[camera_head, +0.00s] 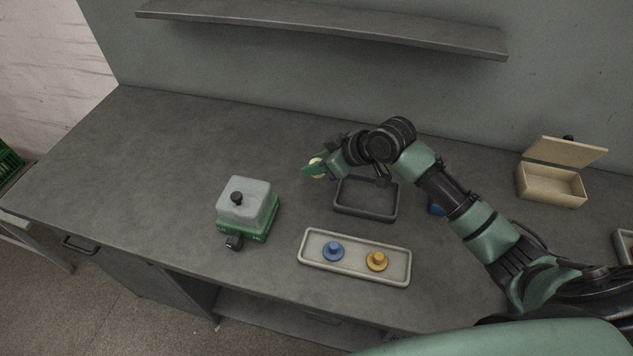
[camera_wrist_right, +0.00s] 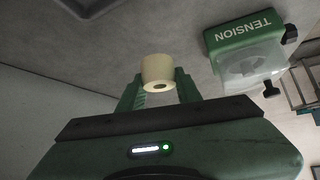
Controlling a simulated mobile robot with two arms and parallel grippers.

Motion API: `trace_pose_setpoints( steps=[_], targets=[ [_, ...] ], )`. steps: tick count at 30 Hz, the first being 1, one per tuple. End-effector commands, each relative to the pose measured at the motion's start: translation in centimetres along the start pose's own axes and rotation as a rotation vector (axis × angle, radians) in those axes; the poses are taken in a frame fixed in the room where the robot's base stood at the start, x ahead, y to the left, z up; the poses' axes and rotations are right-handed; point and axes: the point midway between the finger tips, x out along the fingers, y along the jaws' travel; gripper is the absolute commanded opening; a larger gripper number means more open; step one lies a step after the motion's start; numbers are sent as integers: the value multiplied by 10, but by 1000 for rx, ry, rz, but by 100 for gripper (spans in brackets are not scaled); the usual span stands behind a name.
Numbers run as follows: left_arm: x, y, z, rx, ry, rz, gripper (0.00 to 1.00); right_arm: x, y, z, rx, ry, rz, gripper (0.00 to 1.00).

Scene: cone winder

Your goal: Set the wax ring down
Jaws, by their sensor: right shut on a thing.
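The wax ring is a pale yellow, thick ring with a dark hole, and it shows clearly in the right wrist view (camera_wrist_right: 157,71). My right gripper (camera_wrist_right: 160,88) is shut on it, with one green finger on each side. In the head view my right gripper (camera_head: 315,170) is above the back middle of the grey table, left of the dark tray. The wax ring (camera_head: 317,167) is partly hidden there by the fingers. I cannot tell how high it is above the table. My left gripper is not in view.
A green tension unit with a clear cover (camera_head: 247,205) stands to the left. A dark empty tray (camera_head: 366,214) is below my right arm. A light tray (camera_head: 310,257) holds a blue and a yellow knobbed piece. An open beige box (camera_head: 550,187) stands right. The left table is clear.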

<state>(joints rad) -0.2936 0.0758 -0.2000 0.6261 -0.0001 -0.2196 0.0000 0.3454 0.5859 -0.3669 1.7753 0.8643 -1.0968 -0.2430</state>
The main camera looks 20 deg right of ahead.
Motion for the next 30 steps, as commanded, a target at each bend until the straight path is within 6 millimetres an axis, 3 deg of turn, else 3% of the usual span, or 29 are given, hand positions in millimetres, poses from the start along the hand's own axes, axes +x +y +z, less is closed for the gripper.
trace_pose_setpoints(
  steps=[3,16,30],
  targets=[
    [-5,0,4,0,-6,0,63,16,0,16,3,-1,-1,0],
    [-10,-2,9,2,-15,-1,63,53,0,52,3,0,-1,0],
    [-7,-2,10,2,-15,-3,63,61,0,60,-1,1,1,0]
  ],
)
